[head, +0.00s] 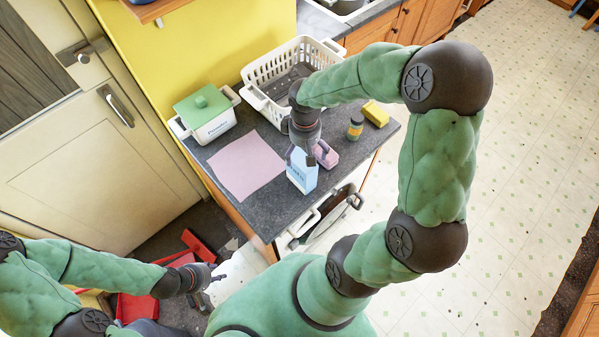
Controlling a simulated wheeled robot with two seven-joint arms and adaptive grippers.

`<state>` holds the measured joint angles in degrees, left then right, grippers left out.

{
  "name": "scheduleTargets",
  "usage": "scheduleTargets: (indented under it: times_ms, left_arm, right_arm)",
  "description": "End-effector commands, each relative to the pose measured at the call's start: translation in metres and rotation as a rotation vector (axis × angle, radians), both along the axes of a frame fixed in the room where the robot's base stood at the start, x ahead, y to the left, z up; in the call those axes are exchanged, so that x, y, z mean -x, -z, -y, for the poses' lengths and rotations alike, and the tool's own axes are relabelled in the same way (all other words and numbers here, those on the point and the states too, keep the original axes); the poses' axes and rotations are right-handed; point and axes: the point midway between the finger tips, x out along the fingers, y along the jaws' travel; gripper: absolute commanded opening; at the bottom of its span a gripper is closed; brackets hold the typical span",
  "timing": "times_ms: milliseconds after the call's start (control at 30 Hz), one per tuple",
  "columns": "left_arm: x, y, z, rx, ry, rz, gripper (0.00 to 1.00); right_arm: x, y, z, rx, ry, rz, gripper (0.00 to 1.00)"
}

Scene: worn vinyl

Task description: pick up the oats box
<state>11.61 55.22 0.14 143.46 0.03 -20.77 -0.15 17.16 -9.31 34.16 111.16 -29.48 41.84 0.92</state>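The oats box (302,178), pale blue and white with small dark lettering, stands upright near the front edge of the dark counter. My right gripper (301,157) points down at its top, with fingers that seem to lie at the two sides of the box top. The gripper hides part of the top, and I cannot tell whether the fingers are closed on it. My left gripper (219,277) is low at the left, beyond the counter's front edge and away from the box. Its fingers are too small to judge.
Close right of the box is a pink item (327,155), then a dark jar with a yellow band (355,128) and a yellow block (375,114). A white basket (323,50) and green-lidded container (205,115) stand behind. A pink cloth (240,166) lies left.

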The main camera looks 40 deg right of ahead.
Motion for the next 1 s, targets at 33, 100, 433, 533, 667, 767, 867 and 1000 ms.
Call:
scheduleTargets:
  times_ms: [33, 100, 433, 533, 667, 767, 867, 1000]
  left_arm:
    - [0.000, 0.001, 0.000, 0.000, 0.000, 0.000, 0.40]
    - [0.000, 0.002, 0.000, 0.000, 0.000, 0.000, 0.40]
    - [0.000, 0.002, 0.000, 0.000, 0.000, 0.001, 0.40]
    - [0.000, 0.003, 0.000, 0.000, 0.000, 0.001, 0.40]
    - [0.000, 0.005, 0.000, 0.000, 0.000, 0.001, 0.40]
    - [0.000, 0.005, 0.000, 0.000, 0.000, 0.001, 0.40]
    - [0.000, 0.005, 0.000, 0.000, 0.000, 0.001, 0.40]
    - [0.000, 0.004, 0.000, 0.000, 0.000, 0.001, 0.40]
  right_arm:
    - [0.000, 0.009, 0.000, -0.001, 0.000, -0.002, 1.00]
    - [0.000, 0.016, 0.000, 0.000, 0.000, -0.001, 1.00]
    - [-0.001, 0.044, 0.002, -0.001, -0.001, -0.002, 1.00]
    - [-0.001, 0.058, 0.003, -0.001, 0.000, -0.002, 1.00]
    - [-0.002, 0.071, 0.003, 0.000, -0.001, 0.000, 1.00]
    - [-0.002, 0.074, 0.003, 0.000, 0.000, 0.002, 1.00]
    - [-0.002, 0.074, 0.003, 0.000, 0.000, 0.002, 1.00]
    - [-0.002, 0.074, 0.003, 0.000, 0.000, 0.002, 0.89]
